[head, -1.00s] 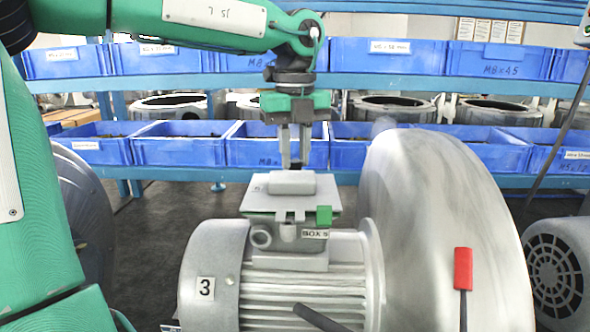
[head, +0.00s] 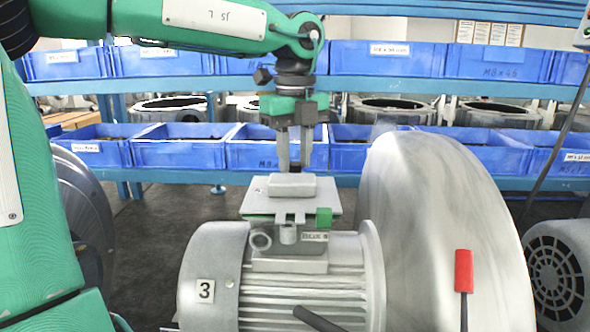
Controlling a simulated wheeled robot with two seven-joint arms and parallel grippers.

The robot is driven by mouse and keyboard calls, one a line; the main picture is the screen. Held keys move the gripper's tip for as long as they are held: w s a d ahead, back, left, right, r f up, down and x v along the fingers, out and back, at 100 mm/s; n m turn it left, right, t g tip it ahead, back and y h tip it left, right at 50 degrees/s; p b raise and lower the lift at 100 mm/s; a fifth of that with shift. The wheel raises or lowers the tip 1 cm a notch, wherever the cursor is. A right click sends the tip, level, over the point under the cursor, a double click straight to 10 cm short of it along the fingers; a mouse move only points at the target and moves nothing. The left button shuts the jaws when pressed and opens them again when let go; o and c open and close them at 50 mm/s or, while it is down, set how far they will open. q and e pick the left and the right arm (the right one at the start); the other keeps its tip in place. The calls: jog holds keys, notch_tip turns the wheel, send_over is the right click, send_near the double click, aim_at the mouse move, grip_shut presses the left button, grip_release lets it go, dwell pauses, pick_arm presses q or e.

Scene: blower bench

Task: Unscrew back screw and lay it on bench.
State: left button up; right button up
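The grey blower motor (head: 305,290) stands in front of me with a label "3". On top sits its terminal box (head: 287,258), labelled "BOX 5", under a pale plate (head: 257,203) with a raised grey block and a small green piece at its right corner. My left gripper (head: 295,165) points straight down at the back edge of the plate. A gap shows between its fingers, but their tips are at or behind the plate edge. I cannot see the back screw or whether the fingers hold it. My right gripper is not in view.
The large pale blower housing (head: 440,230) stands right of the motor, with a red-handled item (head: 463,270) before it. A rack of blue bins (head: 180,150) runs behind. Another motor (head: 557,270) stands at the far right.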

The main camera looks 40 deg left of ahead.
pick_arm(q)
jog(key=shift+r+m, duration=0.1)
jog(key=shift+m, duration=0.4)
jog(key=shift+m+p, duration=0.45)
jog(key=shift+m, duration=0.25)
jog(key=m+p, duration=0.1)
jog(key=m, duration=0.2)
jog(key=shift+m, duration=0.4)
jog(key=m+p, duration=0.2)
jog(key=m, duration=0.3)
jog(key=m+p, duration=0.2)
jog(key=m, duration=0.3)
jog(key=m+p, duration=0.1)
jog(key=m, duration=0.2)
jog(key=shift+m, duration=0.3)
jog(key=shift+m+p, duration=0.3)
jog(key=shift+m, duration=0.3)
jog(key=m+p, duration=0.1)
jog(key=m, duration=0.2)
jog(key=shift+m, duration=0.5)
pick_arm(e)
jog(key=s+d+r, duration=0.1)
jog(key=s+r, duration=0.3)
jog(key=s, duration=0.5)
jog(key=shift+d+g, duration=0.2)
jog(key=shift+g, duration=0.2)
